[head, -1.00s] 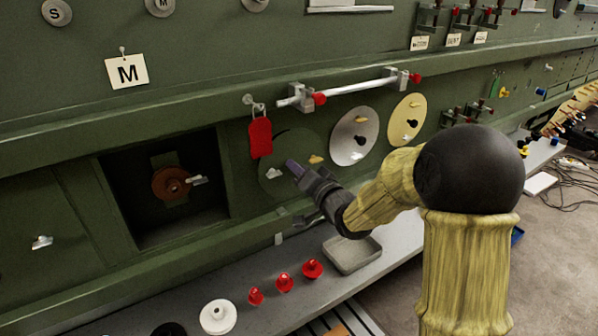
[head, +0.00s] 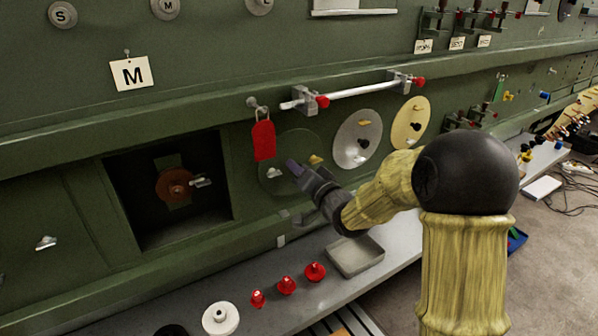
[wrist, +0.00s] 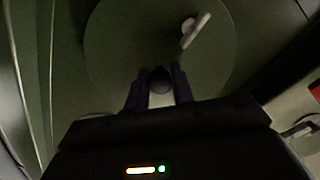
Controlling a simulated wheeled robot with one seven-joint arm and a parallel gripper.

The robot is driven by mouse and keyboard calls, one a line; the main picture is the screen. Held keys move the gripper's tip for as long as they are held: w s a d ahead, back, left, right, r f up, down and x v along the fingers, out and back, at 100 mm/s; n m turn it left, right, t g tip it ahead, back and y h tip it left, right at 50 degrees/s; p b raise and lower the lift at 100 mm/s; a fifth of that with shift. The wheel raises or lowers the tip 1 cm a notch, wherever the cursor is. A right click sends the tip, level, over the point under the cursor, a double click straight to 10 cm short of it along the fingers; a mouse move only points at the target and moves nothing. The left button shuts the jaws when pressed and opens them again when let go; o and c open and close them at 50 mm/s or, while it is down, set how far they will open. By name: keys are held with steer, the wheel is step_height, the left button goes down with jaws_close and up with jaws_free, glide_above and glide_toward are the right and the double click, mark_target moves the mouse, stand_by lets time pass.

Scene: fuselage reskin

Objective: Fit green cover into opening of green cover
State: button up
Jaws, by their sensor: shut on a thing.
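The green cover (head: 283,145) is a round green disc on the green panel, beside the silver and yellow discs. It carries a small silver wing latch and a yellow latch. My gripper (head: 295,168) is in front of it, with its fingertips at its middle. In the wrist view the green cover (wrist: 125,40) faces me, and my gripper (wrist: 160,82) is shut on its dark central knob (wrist: 160,76). A pale latch (wrist: 195,30) stands beyond the knob. The opening's rim is hidden by the disc; I cannot tell whether the cover sits flush.
A red tag (head: 263,141) hangs just left of the cover. A silver bar (head: 350,93) runs above. The silver disc (head: 345,130) and yellow disc (head: 405,110) are to the right. A grey tray (head: 355,256) and red knobs (head: 287,286) stand on the ledge below.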

steer(key=shift+w+a+r, duration=0.1)
steer(key=shift+w+a, duration=0.3)
steer(key=shift+w, duration=0.1)
stand_by(0.3)
steer(key=o, duration=1.1)
steer(key=shift+w, duration=0.1)
steer(key=b+v, duration=0.1)
steer(key=v, duration=0.4)
